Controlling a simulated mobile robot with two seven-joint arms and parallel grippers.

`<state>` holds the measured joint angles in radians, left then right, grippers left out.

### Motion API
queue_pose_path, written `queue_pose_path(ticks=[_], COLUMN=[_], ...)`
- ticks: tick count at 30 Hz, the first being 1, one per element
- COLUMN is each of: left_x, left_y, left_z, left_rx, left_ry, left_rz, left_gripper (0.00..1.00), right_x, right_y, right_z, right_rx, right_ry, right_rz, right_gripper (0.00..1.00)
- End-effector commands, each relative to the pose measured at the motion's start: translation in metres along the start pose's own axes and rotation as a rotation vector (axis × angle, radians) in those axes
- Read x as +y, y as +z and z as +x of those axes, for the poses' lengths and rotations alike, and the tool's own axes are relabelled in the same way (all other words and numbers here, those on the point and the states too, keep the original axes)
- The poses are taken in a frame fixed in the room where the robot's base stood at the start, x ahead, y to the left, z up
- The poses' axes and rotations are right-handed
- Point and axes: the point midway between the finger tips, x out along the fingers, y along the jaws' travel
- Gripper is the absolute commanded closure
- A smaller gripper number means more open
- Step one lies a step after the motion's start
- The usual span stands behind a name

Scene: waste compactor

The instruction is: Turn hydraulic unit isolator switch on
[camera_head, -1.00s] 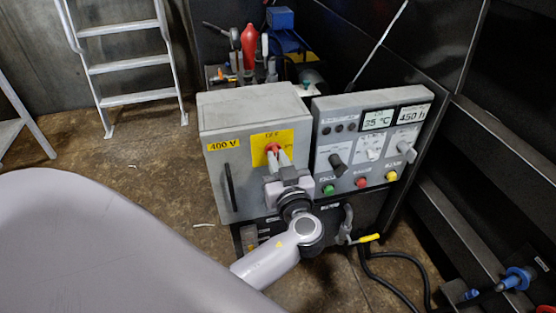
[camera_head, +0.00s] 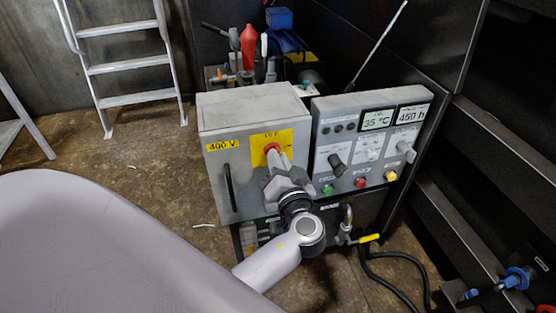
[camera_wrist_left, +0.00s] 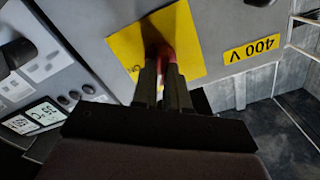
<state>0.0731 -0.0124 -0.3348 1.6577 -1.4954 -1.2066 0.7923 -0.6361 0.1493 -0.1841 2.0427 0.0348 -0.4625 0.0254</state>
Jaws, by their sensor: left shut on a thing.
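The isolator switch is a red rotary handle (camera_head: 272,148) on a yellow plate (camera_head: 286,138) on the front of a grey 400 V box (camera_head: 215,170). In the left wrist view the red handle (camera_wrist_left: 166,54) shows between and behind my fingers, in front of the yellow plate (camera_wrist_left: 185,35). My left gripper (camera_head: 279,161) is at the plate, shut on the red handle, and hides most of it. In the head view the gripper body is rolled at an angle. My right gripper is not in view.
A control panel (camera_head: 367,150) with two displays, knobs and coloured buttons stands right beside the box. A door handle (camera_head: 229,187) sticks out at the left. A black hose (camera_head: 395,255) and a yellow-handled valve (camera_head: 368,238) are below. A ladder (camera_head: 125,68) stands behind.

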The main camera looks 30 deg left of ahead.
Motion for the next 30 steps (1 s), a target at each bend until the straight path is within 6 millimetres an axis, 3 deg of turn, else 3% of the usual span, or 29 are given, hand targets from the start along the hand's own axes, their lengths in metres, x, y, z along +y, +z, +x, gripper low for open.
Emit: queue_pose_path(ticks=[18, 30], left_x=[0.0, 0.001], left_y=[-0.004, -0.003], left_z=[0.002, 0.002], left_rx=[0.004, 0.004], left_ry=[-0.004, -0.005], left_rz=[0.583, 0.869], left_gripper=[1.0, 1.0], right_x=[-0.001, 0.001], right_y=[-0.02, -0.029], right_z=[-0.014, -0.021], right_rx=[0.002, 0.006], right_ry=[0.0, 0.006], right_rz=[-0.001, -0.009], right_gripper=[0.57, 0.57])
